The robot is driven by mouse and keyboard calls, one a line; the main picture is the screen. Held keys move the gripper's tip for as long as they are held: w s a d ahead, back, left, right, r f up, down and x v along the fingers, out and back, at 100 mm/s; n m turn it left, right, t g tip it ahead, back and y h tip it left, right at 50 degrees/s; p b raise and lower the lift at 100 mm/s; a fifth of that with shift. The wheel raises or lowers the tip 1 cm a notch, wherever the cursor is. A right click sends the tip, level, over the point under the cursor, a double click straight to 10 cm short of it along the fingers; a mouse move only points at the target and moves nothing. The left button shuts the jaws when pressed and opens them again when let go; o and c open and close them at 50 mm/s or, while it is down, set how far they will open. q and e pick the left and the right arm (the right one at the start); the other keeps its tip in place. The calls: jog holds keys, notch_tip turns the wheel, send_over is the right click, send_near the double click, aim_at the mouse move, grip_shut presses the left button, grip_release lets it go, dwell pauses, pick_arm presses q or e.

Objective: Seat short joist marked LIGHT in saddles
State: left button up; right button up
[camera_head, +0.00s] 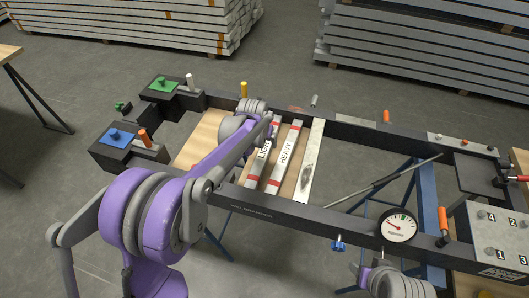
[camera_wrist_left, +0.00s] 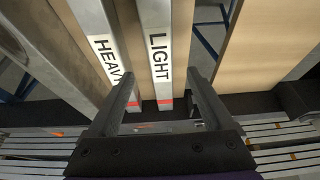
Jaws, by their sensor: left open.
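The short joist marked LIGHT (camera_head: 254,168) is a pale bar with red bands, lying across the frame; its label shows in the left wrist view (camera_wrist_left: 159,45). The similar joist marked HEAVY (camera_head: 287,153) lies beside it and also shows in the left wrist view (camera_wrist_left: 95,20). My left gripper (camera_wrist_left: 163,78) is open, its fingers apart on either side of LIGHT, with one finger over HEAVY. I cannot tell how deep the fingers reach. In the head view my left arm covers part of LIGHT. My right gripper is not in view. I cannot clearly identify the saddles.
The dark frame (camera_head: 283,208) surrounds the joists. A bare grey bar (camera_head: 311,160) lies right of HEAVY. A gauge (camera_head: 398,227), orange-handled parts (camera_head: 443,220) and a numbered box (camera_head: 497,237) stand to the right. Green (camera_head: 163,84) and blue (camera_head: 115,138) pads are at the left.

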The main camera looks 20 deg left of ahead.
aim_at(265, 148)
pick_arm(q)
jog(key=x, duration=0.7)
jog(key=shift+s+f, duration=0.1)
jog(key=shift+f, duration=0.4)
jog(key=shift+c, duration=0.2)
grip_shut()
jog(key=shift+r, duration=0.1)
dwell(0.7)
